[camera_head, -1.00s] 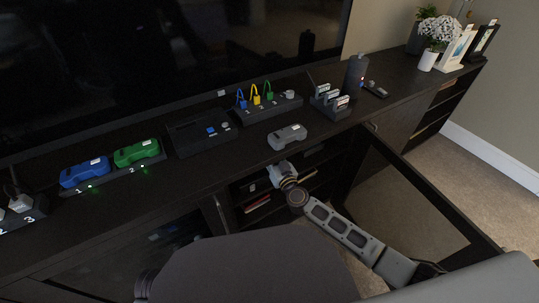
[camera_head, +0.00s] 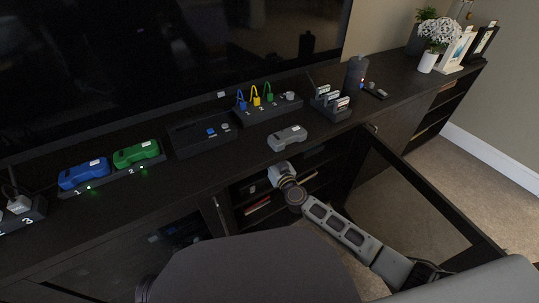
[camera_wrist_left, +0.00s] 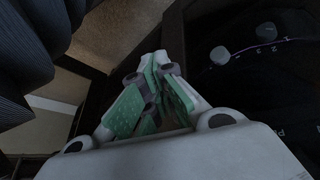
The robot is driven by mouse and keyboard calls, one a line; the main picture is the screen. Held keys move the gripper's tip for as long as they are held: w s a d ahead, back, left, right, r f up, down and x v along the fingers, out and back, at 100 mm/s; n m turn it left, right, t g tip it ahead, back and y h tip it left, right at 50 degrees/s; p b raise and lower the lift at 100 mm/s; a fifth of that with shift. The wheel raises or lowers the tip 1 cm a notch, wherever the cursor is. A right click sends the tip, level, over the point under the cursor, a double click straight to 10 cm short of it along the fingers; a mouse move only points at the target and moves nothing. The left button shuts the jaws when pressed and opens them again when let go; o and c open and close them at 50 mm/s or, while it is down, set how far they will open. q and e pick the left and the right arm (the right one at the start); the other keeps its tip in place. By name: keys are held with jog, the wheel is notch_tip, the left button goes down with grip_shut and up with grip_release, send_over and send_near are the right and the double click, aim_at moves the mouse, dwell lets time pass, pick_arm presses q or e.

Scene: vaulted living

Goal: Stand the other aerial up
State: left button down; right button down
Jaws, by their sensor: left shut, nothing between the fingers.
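A thin dark upright rod (camera_head: 311,82) stands at the left end of a black rack (camera_head: 340,115) on the cabinet top; it may be an aerial, but it is too small to be sure. I cannot make out a second aerial. In the left wrist view, my left gripper (camera_wrist_left: 160,62) has green-padded fingers, shut and empty. Beside it on the right is a dark panel (camera_wrist_left: 235,95) with a grey knob (camera_wrist_left: 220,55), a second knob and a purple line. My left gripper does not show in the head view. My right gripper's fingers do not show.
The cabinet top holds blue (camera_head: 83,174) and green (camera_head: 136,152) devices, a flat black box (camera_head: 200,145), a grey device (camera_head: 288,137), a dark cylinder (camera_head: 355,73) and flowers (camera_head: 438,33). A television (camera_head: 150,60) stands behind. A cabinet door (camera_head: 420,200) hangs open.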

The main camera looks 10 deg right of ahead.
pick_arm(q)
jog(key=shift+r, duration=0.25)
pick_arm(e)
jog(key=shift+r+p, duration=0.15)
jog(key=shift+p, duration=0.5)
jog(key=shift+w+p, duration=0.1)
jog(key=shift+p, duration=0.3)
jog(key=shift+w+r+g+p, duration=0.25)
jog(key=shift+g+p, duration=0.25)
jog(key=shift+p, duration=1.8)
pick_arm(q)
jog(key=shift+s+a+r+g+y+p, duration=0.25)
jog(key=shift+a+r+g+y+p, duration=0.15)
jog(key=shift+a, duration=0.25)
jog(key=shift+s+a+r+g+y+p, duration=0.25)
jog(key=shift+a+r+g+p, duration=0.15)
jog(key=shift+a+g, duration=0.2)
jog(key=shift+s+a+r+g+y+p, duration=0.25)
jog(key=shift+a+r+g+y+p, duration=0.15)
jog(key=shift+a, duration=0.25)
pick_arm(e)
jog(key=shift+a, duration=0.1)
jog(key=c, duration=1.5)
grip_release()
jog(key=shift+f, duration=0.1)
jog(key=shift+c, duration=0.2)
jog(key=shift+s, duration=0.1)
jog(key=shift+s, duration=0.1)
